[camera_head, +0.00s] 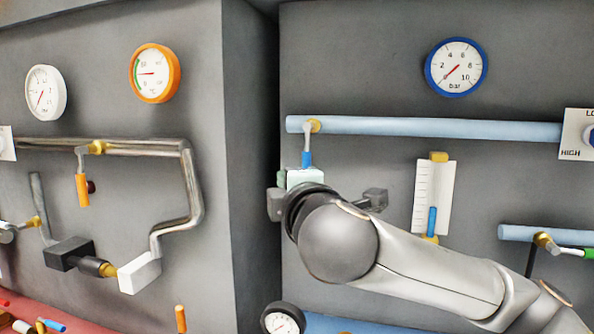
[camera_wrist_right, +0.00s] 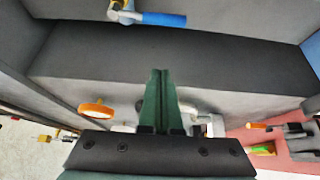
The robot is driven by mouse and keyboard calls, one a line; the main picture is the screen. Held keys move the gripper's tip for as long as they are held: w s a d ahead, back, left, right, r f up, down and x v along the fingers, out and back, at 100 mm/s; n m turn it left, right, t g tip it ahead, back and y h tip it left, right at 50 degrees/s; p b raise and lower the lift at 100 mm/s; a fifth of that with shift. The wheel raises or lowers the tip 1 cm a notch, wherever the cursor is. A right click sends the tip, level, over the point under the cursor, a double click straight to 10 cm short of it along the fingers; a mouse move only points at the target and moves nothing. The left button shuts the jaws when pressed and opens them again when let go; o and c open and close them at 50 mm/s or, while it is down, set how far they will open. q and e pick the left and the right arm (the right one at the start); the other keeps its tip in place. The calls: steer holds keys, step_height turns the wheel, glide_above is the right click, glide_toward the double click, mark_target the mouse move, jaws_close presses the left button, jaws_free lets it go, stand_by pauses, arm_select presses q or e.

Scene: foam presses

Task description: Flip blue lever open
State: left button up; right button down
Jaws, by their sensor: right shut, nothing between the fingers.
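The blue lever (camera_head: 306,160) hangs straight down from a metal stem under a brass fitting (camera_head: 314,126) on the light blue pipe. In the right wrist view the blue lever (camera_wrist_right: 160,18) lies at the top edge, its stem at its left end. My right gripper (camera_wrist_right: 160,72) shows there with its green fingers together and nothing between them; a gap shows between the fingertips and the lever. In the head view my right wrist is just below the lever and mostly hides the fingers. My left gripper is not in view.
A pale block (camera_head: 305,177) sits directly below the lever; I cannot tell what it belongs to.

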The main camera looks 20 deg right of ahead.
mark_target(307, 158)
arm_select(q)
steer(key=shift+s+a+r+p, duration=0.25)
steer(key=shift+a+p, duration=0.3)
steer(key=shift+p, duration=0.2)
arm_select(e)
steer(key=w+d, duration=0.4)
steer(key=w, duration=0.3)
steer(key=shift+w+d, duration=0.1)
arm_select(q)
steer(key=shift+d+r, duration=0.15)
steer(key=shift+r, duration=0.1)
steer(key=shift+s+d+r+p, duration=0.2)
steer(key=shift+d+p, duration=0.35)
arm_select(e)
steer(key=shift+d+n, duration=0.15)
steer(key=shift+n, duration=0.15)
